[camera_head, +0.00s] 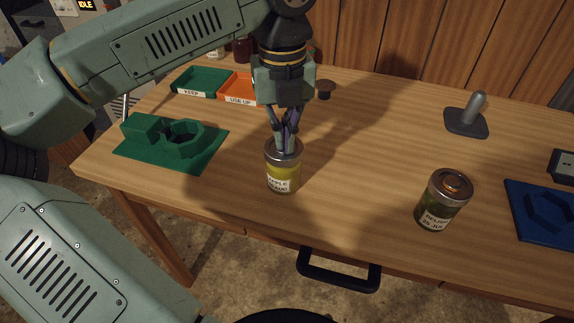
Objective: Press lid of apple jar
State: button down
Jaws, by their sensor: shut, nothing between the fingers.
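The apple jar (283,178) stands upright on the wooden table, with yellow contents, a white label reading "APPLE" and a metal lid (273,156). My gripper (286,148) points straight down over this lid, with its fingers shut and nothing between them. The fingertips appear to be at the lid's top and hide part of it. I cannot tell whether they press on it or hover just above.
A relish jar (436,205) with a copper-centred lid stands to the right. A green holder (172,146) lies left; green "KEEP" (202,84) and orange "USE UP" (238,89) trays stand behind. A grey handled stamp (467,121) and blue mat (545,222) are right. The table between is clear.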

dwell(0.4)
jog(key=shift+r+p, duration=2.25)
jog(key=shift+r, duration=1.25)
